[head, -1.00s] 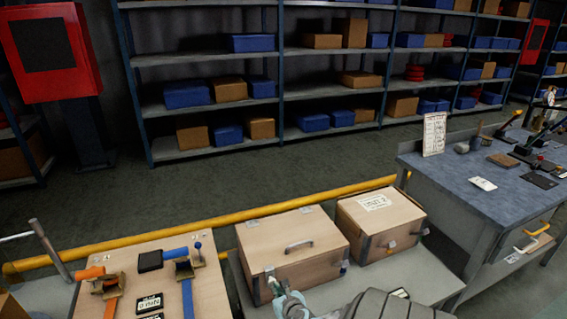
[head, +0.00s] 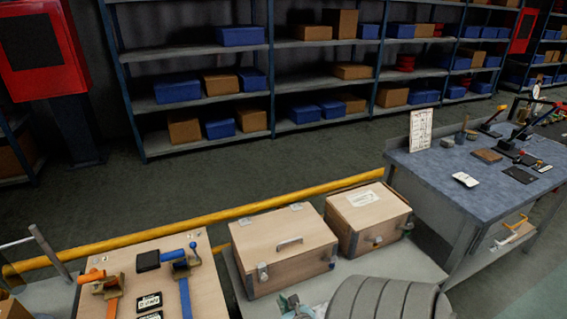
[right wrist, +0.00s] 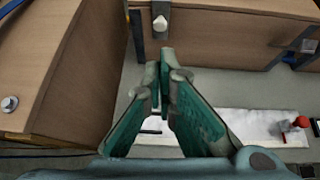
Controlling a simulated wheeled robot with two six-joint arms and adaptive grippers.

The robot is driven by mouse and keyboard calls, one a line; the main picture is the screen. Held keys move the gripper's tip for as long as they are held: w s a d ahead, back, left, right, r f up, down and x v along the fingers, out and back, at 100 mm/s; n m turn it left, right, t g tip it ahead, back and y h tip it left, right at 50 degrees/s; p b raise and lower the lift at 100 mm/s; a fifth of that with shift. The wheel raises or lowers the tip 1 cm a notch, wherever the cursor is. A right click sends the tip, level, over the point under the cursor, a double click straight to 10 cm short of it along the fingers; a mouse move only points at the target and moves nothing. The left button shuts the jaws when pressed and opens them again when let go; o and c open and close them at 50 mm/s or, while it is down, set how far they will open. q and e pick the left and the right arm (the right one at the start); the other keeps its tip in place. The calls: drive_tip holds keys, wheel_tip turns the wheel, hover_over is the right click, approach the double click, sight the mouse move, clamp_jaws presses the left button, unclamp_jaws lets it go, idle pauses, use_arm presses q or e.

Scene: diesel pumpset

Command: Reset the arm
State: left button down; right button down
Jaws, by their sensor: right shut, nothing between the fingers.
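My right gripper (head: 294,306) shows at the bottom of the head view, in front of the larger wooden box (head: 284,248). Part of it is hidden behind my own grey arm. In the right wrist view the gripper (right wrist: 164,72) has its two green fingers together at the tips, with nothing held. The fingertips are close to the box front with a metal latch (right wrist: 160,22), and I cannot tell whether they touch it. My left gripper is not in view.
A smaller wooden box (head: 368,214) with a label stands right of the larger one. A board with orange and blue tools (head: 205,290) lies at the left. A blue-topped workbench (head: 440,185) stands at the right. A yellow rail (head: 150,236) runs behind. Shelves stand farther back.

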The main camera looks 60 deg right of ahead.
idle(0.4)
drive_tip(key=s+a+f+m+g+y, duration=0.2)
drive_tip(key=s+a+f+m+g, duration=0.1)
drive_tip(key=s+f+m, duration=0.55)
drive_tip(key=s+a+f+m+g+y, duration=0.1)
drive_tip(key=s+a+f+m+g, duration=0.15)
drive_tip(key=s+f+m, duration=0.6)
drive_tip(key=s+a+f+m+g+y, duration=0.1)
drive_tip(key=s+a+f+m, duration=0.1)
drive_tip(key=a+m, duration=0.4)
drive_tip(key=s+a+f+m+g+y, duration=0.1)
drive_tip(key=s+a+m+g+y, duration=0.1)
drive_tip(key=s+a+m, duration=0.2)
drive_tip(key=a+m, duration=0.2)
drive_tip(key=a, duration=0.1)
drive_tip(key=shift+s+a+f, duration=0.2)
drive_tip(key=shift+a+f, duration=0.1)
drive_tip(key=shift+f, duration=0.1)
drive_tip(key=shift+s, duration=0.15)
